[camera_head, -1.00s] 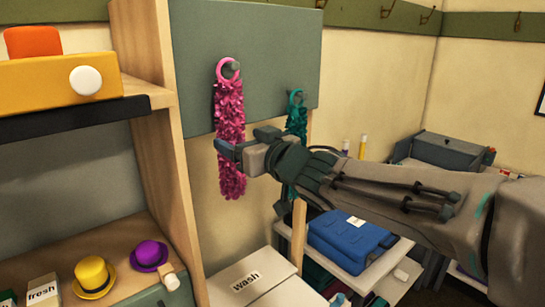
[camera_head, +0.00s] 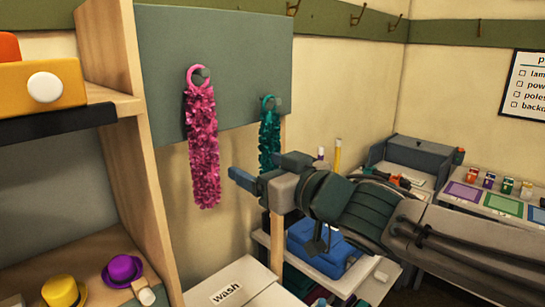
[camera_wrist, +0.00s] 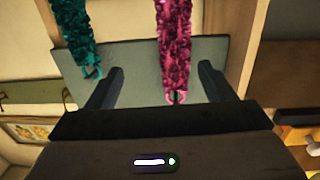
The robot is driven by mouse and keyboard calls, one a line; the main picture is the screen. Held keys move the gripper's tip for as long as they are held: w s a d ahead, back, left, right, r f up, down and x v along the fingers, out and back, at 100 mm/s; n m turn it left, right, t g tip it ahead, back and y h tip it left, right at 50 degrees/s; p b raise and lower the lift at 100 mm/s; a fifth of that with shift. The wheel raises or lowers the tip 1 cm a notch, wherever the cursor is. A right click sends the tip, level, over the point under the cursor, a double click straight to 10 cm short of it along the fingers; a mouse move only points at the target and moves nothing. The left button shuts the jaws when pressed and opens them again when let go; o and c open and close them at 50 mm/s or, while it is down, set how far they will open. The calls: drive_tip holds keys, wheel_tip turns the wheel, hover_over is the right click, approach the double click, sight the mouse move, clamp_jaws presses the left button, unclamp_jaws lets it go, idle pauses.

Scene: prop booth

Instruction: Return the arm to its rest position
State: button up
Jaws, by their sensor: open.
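My gripper (camera_head: 262,179) is out in front of the board, to the right of the pink garland and below the board's lower edge. In the wrist view my gripper (camera_wrist: 160,85) is open, its two fingers apart with nothing held between them. The pink garland (camera_head: 203,150) hangs by its ring from a peg on the grey-green board (camera_head: 215,60). The teal garland (camera_head: 269,140) hangs from a second peg to its right. In the wrist view the pink garland (camera_wrist: 174,45) shows beyond the fingers, and the teal garland (camera_wrist: 75,35) is at the left.
A wooden shelf (camera_head: 125,105) at the left holds a yellow box (camera_head: 40,85), a purple hat (camera_head: 122,270) and a yellow hat (camera_head: 62,292). A box marked "wash" (camera_head: 228,290) stands below. A blue case (camera_head: 320,248) sits under my arm. A table with coloured cards (camera_head: 464,193) is at right.

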drive_tip(key=s+d+f+m+g+h, duration=0.2)
drive_tip(key=d+f+m+h, duration=0.5)
drive_tip(key=d+f+h, duration=0.65)
drive_tip(key=s+d+f+m+g, duration=0.2)
drive_tip(key=s+d+f+g, duration=0.4)
drive_tip(key=s+f, duration=0.5)
drive_tip(key=shift+s+d+f+y, duration=0.15)
drive_tip(key=shift+s+d+y, duration=0.3)
drive_tip(key=shift+d, duration=0.15)
drive_tip(key=shift+w, duration=0.1)
